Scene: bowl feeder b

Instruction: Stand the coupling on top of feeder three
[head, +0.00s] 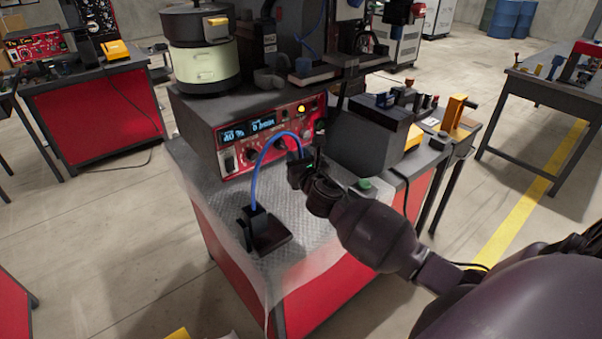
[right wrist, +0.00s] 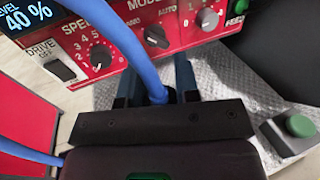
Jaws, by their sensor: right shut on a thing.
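My right gripper (head: 301,168) is shut above the front machine's textured worktop. In the right wrist view its fingers (right wrist: 157,88) close around the dark end fitting of a blue hose (right wrist: 143,55), which I take to be the coupling; the fitting itself is mostly hidden. The blue hose (head: 262,165) arches from the gripper down to a black block (head: 267,232) on the worktop. A bowl feeder (head: 205,62) with a dark top and pale green band stands on the machine, left of and above the gripper. I see no number marking it as feeder three. My left gripper is out of view.
A red control panel (head: 260,140) with knobs and displays stands just behind the gripper. A green button box (head: 366,186) sits to its right. A dark sloped box (head: 372,138) is behind. Bare worktop (head: 225,205) lies left of the hose.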

